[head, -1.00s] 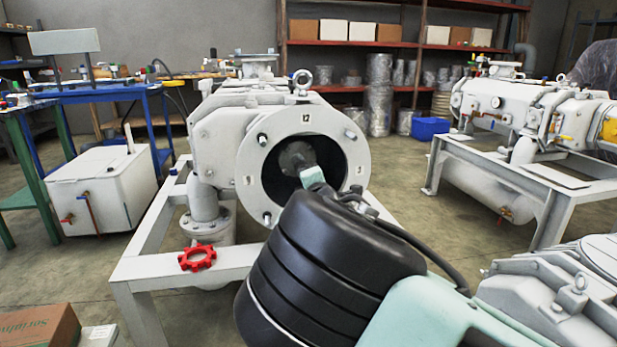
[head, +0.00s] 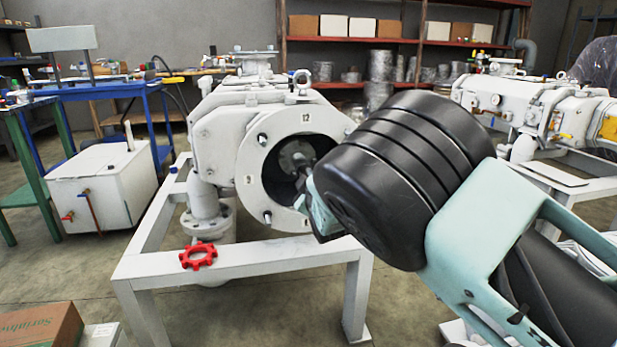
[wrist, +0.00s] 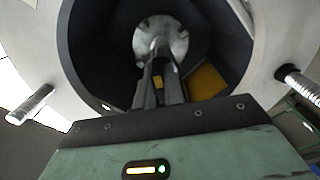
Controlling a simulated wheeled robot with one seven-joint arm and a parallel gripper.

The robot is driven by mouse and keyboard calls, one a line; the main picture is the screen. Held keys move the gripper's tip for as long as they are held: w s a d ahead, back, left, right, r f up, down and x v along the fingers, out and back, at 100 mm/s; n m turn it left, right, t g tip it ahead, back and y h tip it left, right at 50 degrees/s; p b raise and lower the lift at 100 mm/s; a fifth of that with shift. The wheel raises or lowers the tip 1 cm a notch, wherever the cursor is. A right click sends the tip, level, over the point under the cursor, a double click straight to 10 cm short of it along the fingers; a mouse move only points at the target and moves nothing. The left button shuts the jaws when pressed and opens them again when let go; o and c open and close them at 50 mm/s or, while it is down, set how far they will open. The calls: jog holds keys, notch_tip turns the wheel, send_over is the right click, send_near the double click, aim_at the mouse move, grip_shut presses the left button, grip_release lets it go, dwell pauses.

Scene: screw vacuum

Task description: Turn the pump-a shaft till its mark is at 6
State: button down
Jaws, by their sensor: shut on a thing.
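Pump-a's round white flange (head: 250,150) faces me in the head view, with a dark bore and tags 12 (head: 306,118), 9 (head: 248,180) and 6 (head: 306,223); my arm hides the 3 side. The shaft (head: 294,157) with its grey hub sits inside the bore. My gripper (head: 301,174) reaches into the bore from the right, its jaws mostly in shadow. In the wrist view my gripper (wrist: 158,66) is shut on the shaft (wrist: 160,45). A small yellow patch shows between the fingers; I cannot tell whether it is the mark.
Studs stick out of the flange around the bore, one at left (wrist: 30,104) and one at right (wrist: 298,84) in the wrist view. An orange-yellow panel (wrist: 207,83) shows inside the bore.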

jog(key=m, duration=0.5)
jog(key=shift+f+m, duration=0.15)
jog(key=shift+m, duration=0.15)
jog(key=m+b, duration=0.1)
jog(key=m, duration=0.3)
jog(key=shift+a+m, duration=0.1)
jog(key=shift+m, duration=0.2)
jog(key=shift+s, duration=0.1)
jog(key=c, duration=1.5)
grip_release()
jog(key=p+v, duration=0.3)
jog(key=v, duration=1.4)
jog(key=shift+s, duration=0.2)
